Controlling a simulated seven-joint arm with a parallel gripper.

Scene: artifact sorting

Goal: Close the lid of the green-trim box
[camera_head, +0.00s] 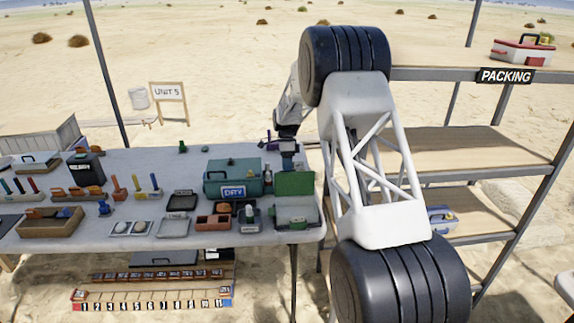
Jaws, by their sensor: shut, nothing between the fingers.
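The green-trim box (297,218) stands near the right end of the table. Its green lid (294,184) is open and stands up at the back of the box. My gripper (288,163) is small in the view, just behind and above the lid's top edge, shut and empty. I cannot tell whether it touches the lid. The hinge side of the box is hidden behind the lid.
A teal box labelled DIRTY (232,192) stands left of the green-trim box. Small trays and a bottle (249,211) sit close by. The table (130,160) holds several tools farther left. The PACKING shelf (470,150) stands at the right.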

